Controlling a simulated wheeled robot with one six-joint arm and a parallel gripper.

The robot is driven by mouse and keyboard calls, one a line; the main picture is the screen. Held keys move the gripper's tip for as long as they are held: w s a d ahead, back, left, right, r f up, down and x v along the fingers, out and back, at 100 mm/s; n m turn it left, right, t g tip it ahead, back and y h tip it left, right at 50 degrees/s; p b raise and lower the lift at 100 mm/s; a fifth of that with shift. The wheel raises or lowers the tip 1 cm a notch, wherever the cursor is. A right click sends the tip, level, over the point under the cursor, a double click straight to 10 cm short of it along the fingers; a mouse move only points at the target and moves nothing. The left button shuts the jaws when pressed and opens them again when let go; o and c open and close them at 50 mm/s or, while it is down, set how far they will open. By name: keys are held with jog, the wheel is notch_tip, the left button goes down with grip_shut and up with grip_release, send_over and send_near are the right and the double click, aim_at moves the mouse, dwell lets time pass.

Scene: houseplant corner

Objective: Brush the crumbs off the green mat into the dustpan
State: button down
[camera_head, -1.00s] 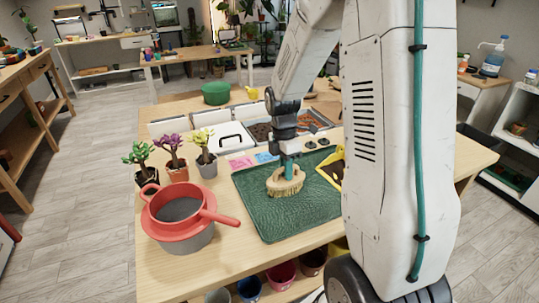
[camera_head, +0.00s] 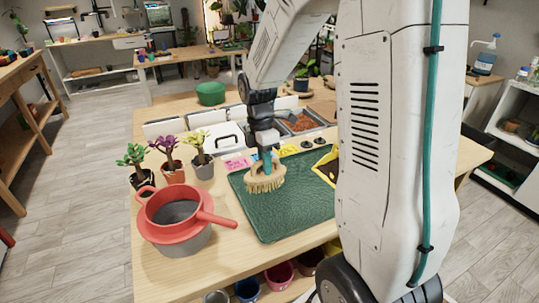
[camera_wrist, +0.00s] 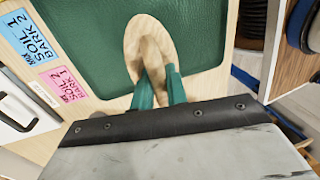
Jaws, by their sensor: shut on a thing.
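The green mat (camera_head: 285,215) lies on the wooden table, and part of it shows in the wrist view (camera_wrist: 95,60). My gripper (camera_head: 266,162) is shut on a brush with a wooden back and pale bristles (camera_head: 263,182). In the wrist view the teal fingers of my gripper (camera_wrist: 158,88) close on the wooden brush (camera_wrist: 150,38). The brush is over the mat's far left part; I cannot tell if the bristles touch it. The yellow dustpan (camera_head: 322,165) is at the mat's right, partly hidden by my arm. I cannot make out crumbs.
A red pan with a handle (camera_head: 180,212) sits on a grey pot left of the mat. Several small potted plants (camera_head: 168,158) stand behind it. Bins, one with reddish bark (camera_head: 300,124), line the back. Pink and blue labels lie behind the mat.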

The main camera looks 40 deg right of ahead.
jog(key=shift+r, duration=2)
